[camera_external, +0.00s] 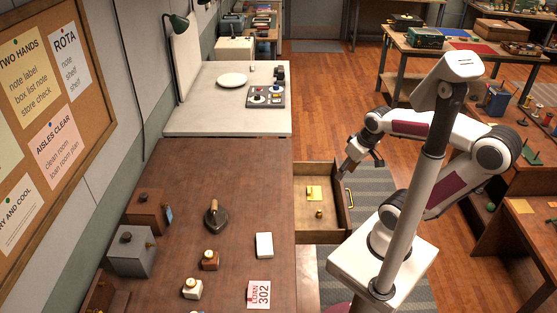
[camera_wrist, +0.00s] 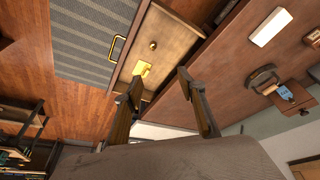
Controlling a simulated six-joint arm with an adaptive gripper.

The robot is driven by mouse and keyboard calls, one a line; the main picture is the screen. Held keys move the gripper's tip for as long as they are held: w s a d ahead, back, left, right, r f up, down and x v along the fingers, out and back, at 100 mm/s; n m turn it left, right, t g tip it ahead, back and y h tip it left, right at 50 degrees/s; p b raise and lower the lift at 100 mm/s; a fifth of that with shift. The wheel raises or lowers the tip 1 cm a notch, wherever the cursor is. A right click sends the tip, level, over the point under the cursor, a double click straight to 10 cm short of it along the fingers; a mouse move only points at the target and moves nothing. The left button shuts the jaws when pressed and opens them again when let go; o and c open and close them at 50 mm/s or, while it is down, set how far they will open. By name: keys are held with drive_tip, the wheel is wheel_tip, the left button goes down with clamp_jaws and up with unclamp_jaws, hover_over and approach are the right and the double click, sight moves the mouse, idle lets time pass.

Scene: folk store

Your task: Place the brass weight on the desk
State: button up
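The brown wooden desk (camera_external: 250,180) has a drawer (camera_external: 345,212) pulled out on its right side. A small round brass piece, which looks like the brass weight (camera_external: 319,214), stands in the drawer near a yellow square (camera_external: 314,191) with a small item on it. In the wrist view, the brass weight (camera_wrist: 153,45) and yellow square (camera_wrist: 142,69) show inside the drawer. My gripper (camera_external: 361,166) is above the drawer's far right corner, apart from the weight. In the wrist view, my gripper (camera_wrist: 158,76) has its fingers spread with nothing between them.
A brass handle (camera_external: 349,197) is on the drawer front. Bare desk lies left of the drawer.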

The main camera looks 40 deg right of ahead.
drive_tip(key=w+d+f+m+g+y, duration=0.1)
drive_tip(key=w+d+f+m+g, duration=0.2)
drive_tip(key=w+f+g, duration=0.55)
drive_tip(key=m+t+y, duration=0.2)
drive_tip(key=m, duration=0.3)
approach(319, 214)
drive_tip(key=f, duration=0.1)
drive_tip(key=shift+w+d+m+g, duration=0.15)
drive_tip(key=shift+w+m+g, duration=0.1)
drive_tip(key=shift+w+m, duration=0.15)
drive_tip(key=shift+f, duration=0.1)
drive_tip(key=shift+x, duration=1.3)
